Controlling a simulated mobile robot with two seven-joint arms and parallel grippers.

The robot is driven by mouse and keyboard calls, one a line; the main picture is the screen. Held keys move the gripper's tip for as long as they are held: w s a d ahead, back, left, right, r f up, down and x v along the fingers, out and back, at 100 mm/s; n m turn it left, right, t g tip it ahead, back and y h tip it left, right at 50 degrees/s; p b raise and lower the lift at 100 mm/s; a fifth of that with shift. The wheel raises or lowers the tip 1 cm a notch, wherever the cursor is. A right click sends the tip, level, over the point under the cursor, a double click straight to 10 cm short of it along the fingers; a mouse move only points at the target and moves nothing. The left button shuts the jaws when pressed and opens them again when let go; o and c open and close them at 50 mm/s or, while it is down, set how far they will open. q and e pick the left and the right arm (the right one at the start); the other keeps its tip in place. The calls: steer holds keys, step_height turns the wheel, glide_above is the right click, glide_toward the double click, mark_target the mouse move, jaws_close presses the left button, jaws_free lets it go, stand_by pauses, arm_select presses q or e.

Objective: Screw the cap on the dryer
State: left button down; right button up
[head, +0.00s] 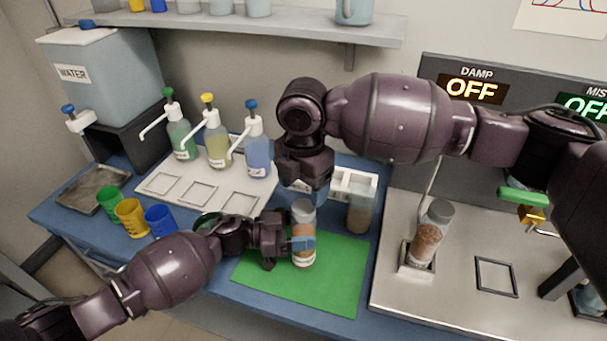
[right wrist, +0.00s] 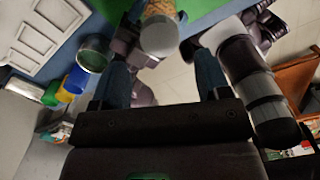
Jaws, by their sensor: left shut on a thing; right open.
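My left gripper (head: 298,244) is shut on a clear jar with brown contents, the dryer (head: 304,258), upright over the green mat. A grey cap (head: 303,210) sits on its top; I cannot tell how tightly. In the right wrist view the grey cap (right wrist: 158,38) shows ahead of the fingers, slightly left of centre. My right gripper (head: 306,186) points down just above the cap. In the right wrist view my right gripper (right wrist: 163,70) is open, its blue fingers apart with nothing between them.
A similar capped jar (head: 430,235) stands in a holder on the metal panel (head: 460,310). Another jar (head: 360,214) stands behind the green mat (head: 335,285). Pump bottles (head: 218,145), a white tray (head: 160,203) and coloured cups (head: 131,218) are at left.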

mark_target(304, 207)
steer(key=shift+f, duration=2.7)
steer(key=shift+c, duration=0.3)
steer(key=c, duration=1)
steer(key=m, duration=0.8)
steer(key=o, duration=1)
